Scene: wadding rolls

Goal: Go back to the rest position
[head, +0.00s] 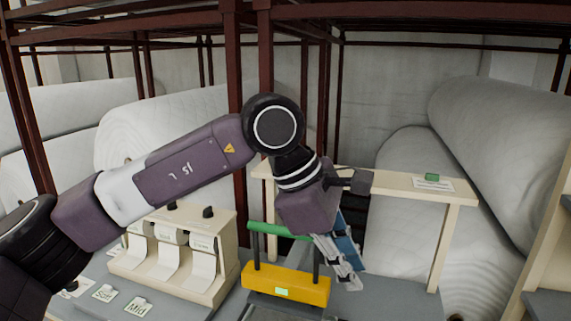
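My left arm comes in from the left and bends down at the middle of the head view. My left gripper (350,276) points down and to the right, beside the yellow device with a green bar. I see its fingers from the side and partly overlapping, so I cannot tell whether they are open or shut. I see nothing clearly held in it. My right gripper is not in view.
A yellow device (305,289) with a green bar (275,231) stands below my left wrist. A cream dispenser (186,250) with paper strips stands to its left. A wooden stand (455,192) bears a small green block (432,177). Large white rolls (505,125) lie behind.

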